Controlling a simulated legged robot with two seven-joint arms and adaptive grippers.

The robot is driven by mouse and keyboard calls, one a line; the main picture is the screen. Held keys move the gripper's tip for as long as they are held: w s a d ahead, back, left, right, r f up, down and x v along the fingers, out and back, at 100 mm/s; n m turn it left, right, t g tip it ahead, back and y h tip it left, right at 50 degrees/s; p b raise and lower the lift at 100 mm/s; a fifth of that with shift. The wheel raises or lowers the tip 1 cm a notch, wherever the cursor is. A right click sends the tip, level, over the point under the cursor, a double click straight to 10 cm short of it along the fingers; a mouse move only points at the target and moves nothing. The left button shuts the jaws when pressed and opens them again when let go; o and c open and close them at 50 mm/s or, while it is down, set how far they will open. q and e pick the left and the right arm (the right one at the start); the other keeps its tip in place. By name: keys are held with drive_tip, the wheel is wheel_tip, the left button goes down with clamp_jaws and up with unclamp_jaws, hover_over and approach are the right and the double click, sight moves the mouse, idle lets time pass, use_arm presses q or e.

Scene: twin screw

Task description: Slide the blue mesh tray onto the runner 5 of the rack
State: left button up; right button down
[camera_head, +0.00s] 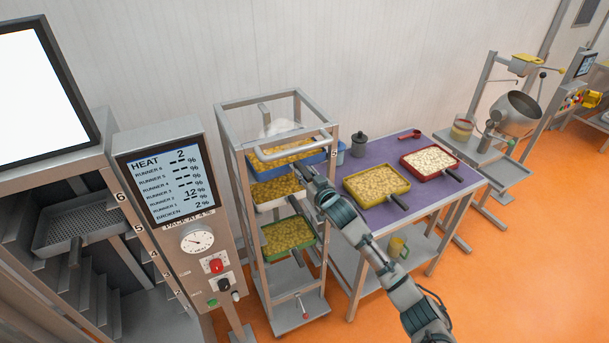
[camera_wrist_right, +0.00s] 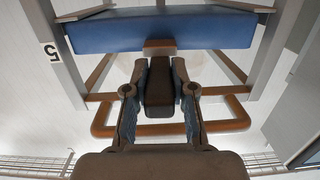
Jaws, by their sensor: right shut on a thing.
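The blue mesh tray (camera_head: 262,165), filled with yellow pieces, is at the upper level of the open metal rack (camera_head: 325,212), between its uprights. My right gripper (camera_head: 306,176) is at the tray's front right side. In the right wrist view, my right gripper (camera_wrist_right: 159,88) is shut on the tray's dark handle (camera_wrist_right: 159,98). The blue tray wall (camera_wrist_right: 160,34) spans between two uprights there, and the left one carries a label 5 (camera_wrist_right: 52,50). Whether the tray's edges rest on the runners cannot be told. My left gripper is out of view.
Below in the rack are a white tray (camera_head: 268,206) and a green tray (camera_head: 267,251). A purple-topped table (camera_head: 388,152) at right holds a yellow tray (camera_head: 352,198) and a red tray (camera_head: 411,173). A heat cabinet (camera_head: 143,215) with a screen stands at left.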

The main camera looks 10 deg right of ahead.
drive_tip(key=shift+s+a+f, duration=0.1)
drive_tip(key=shift+a+f, duration=0.05)
drive_tip(key=shift+f, duration=0.6)
drive_tip(key=c, duration=0.9)
unclamp_jaws()
drive_tip(key=shift+w+a, duration=0.1)
drive_tip(key=shift+w, duration=0.25)
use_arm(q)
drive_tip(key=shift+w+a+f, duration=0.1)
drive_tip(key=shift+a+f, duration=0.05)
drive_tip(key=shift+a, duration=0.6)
use_arm(e)
drive_tip(key=shift+f, duration=0.1)
drive_tip(key=shift+s+r, duration=0.2)
drive_tip(key=shift+s, duration=0.4)
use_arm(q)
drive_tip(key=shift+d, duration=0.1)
use_arm(e)
drive_tip(key=v, duration=1)
drive_tip(key=shift+s+d, duration=0.25)
drive_tip(key=shift+s, duration=0.05)
